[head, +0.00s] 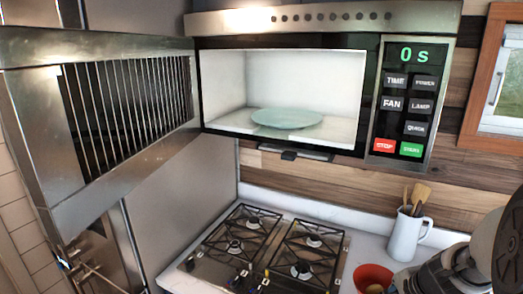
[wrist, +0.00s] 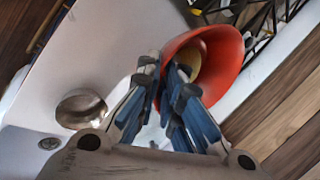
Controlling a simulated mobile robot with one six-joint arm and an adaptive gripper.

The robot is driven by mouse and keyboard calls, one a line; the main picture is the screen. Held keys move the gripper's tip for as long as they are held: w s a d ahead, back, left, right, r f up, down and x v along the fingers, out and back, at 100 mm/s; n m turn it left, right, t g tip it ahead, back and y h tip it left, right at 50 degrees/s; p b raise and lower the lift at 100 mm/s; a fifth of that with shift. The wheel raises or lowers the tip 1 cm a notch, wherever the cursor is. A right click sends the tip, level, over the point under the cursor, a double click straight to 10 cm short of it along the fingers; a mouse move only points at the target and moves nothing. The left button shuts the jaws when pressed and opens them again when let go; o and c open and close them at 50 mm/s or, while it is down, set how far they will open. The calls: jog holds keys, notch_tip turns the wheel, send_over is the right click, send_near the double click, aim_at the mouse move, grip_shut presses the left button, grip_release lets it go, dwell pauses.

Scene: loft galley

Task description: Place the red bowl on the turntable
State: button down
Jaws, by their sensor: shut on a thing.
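The red bowl (head: 373,275) shows at the bottom of the head view, just right of the stove, partly cut off by the picture's edge. It also shows in the wrist view (wrist: 230,55), tilted in the picture, with something tan inside it. My gripper (wrist: 165,72) is shut on the bowl's near rim, its blue-padded fingers either side of the wall. I cannot tell whether the bowl touches the counter. The turntable (head: 287,118) is a pale green glass plate inside the open microwave (head: 222,95), with nothing on it.
The microwave door (head: 120,190) stands wide open at the left. The gas stove (head: 265,250) lies below the microwave. A white jug (head: 408,228) with wooden utensils stands on the counter at the right, close to my arm. A round metal bowl-like thing (wrist: 80,108) shows in the wrist view.

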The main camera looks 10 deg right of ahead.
jog(key=a+f+n+g+y+b, duration=0.2)
jog(key=a+f+n, duration=0.4)
jog(key=a, duration=0.5)
jog(key=a+f+n+g+y+b, duration=0.3)
jog(key=a+f+n, duration=0.3)
jog(key=a+n, duration=0.5)
jog(key=shift+w+a+f+n+b, duration=0.2)
jog(key=shift+a+f+n+b, duration=0.15)
jog(key=shift+b, duration=0.3)
jog(key=shift+d, duration=0.1)
